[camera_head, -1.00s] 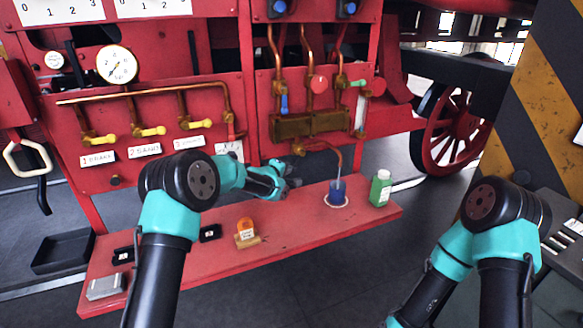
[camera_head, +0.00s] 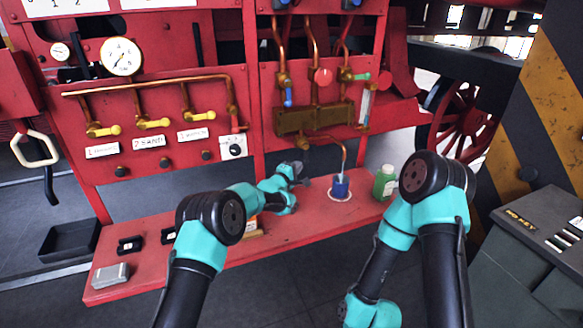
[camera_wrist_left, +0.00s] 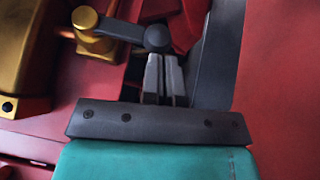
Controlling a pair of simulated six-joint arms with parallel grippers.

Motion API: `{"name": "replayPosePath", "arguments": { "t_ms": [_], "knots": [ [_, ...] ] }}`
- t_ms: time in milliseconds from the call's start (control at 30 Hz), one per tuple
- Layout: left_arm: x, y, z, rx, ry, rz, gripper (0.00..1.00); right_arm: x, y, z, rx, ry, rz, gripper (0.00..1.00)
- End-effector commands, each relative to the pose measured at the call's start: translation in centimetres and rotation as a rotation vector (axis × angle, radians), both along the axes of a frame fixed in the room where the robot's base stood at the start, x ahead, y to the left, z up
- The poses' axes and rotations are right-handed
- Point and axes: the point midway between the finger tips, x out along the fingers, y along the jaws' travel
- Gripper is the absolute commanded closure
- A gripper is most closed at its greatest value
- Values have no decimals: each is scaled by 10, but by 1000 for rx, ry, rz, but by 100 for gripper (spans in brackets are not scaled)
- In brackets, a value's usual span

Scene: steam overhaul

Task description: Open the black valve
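The black valve (camera_wrist_left: 126,29) shows in the left wrist view as a short dark lever with a round knob, joined to a brass cap on a brass body (camera_wrist_left: 25,50). My left gripper (camera_wrist_left: 164,62) has its two grey fingers close together with only a thin line between them, tips at the knob. I cannot tell if they touch it. In the head view my left gripper (camera_head: 298,170) is just below the brass fitting (camera_head: 303,143) under the brass block; the black lever is not clear there. My right gripper is out of view.
A red shelf (camera_head: 285,235) below carries a blue cup (camera_head: 341,186), a green bottle (camera_head: 384,182) and several small items at the left. Yellow-handled valves (camera_head: 153,123) and a pressure gauge (camera_head: 121,56) are on the red panel. A dark cabinet (camera_head: 530,260) stands at the right.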

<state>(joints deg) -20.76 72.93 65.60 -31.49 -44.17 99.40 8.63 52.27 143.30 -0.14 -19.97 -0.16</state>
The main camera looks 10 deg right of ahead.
Motion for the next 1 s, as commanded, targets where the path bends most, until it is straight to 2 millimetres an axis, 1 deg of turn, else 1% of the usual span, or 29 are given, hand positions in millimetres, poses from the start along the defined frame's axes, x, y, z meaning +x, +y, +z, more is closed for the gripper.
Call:
{"name": "replayPosePath", "arguments": {
  "t_ms": [500, 633, 767, 867, 933, 1000],
  "knots": [
    [-1, -3, 0, 4, -1, -3, 100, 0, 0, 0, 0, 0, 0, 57],
    [-1, -4, 3, 4, -2, -4, 100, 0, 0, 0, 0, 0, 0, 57],
    [-1, -3, 14, 2, -5, -3, 100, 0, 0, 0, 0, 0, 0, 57],
    [-1, -3, 31, 0, -9, -2, 100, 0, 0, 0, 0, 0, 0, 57],
    [0, -2, 45, -3, -14, -2, 100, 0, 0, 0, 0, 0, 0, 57],
    [-9, -1, 45, -4, -12, -4, 100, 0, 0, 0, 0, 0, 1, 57]
  ]
}}
